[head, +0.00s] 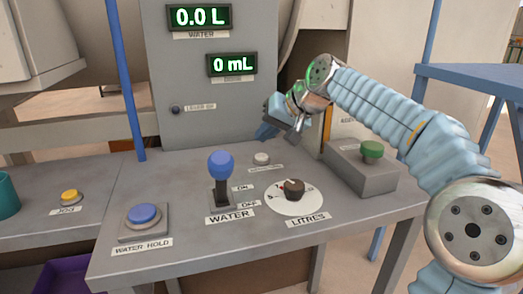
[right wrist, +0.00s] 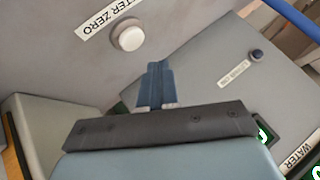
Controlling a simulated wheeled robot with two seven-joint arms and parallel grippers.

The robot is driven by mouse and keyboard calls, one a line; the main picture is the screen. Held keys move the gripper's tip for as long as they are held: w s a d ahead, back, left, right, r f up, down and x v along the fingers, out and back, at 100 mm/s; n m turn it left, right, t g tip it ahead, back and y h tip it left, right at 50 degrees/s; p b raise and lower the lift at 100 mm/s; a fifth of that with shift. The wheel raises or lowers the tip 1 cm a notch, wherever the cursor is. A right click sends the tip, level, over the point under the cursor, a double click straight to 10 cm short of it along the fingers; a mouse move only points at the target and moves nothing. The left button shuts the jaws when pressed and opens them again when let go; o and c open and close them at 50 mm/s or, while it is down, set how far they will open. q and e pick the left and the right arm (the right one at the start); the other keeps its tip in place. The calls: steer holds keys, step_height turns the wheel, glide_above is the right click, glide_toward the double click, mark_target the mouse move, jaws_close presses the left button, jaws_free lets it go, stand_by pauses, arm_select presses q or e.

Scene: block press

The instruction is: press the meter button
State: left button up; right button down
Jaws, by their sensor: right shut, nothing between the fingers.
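The meter button is a small white round button (head: 262,158) on the grey console top, behind the dial. In the right wrist view the white button (right wrist: 130,36) sits beside a label that reads "TER ZERO", its start cut off. My right gripper (head: 266,131) hangs above and behind the button, in front of the grey upright panel, not touching the button. In the right wrist view its blue fingers (right wrist: 154,82) are together and empty, below the button in the picture. My left gripper is not in view.
A blue-knobbed water lever (head: 221,165), a litres dial (head: 294,188), a blue water hold button (head: 144,213) and a green button (head: 372,149) on a grey box surround the white button. The upright panel (head: 190,75) has displays reading 0.0 L and 0 mL.

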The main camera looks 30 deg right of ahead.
mark_target(265, 156)
steer(key=shift+r, duration=1.55)
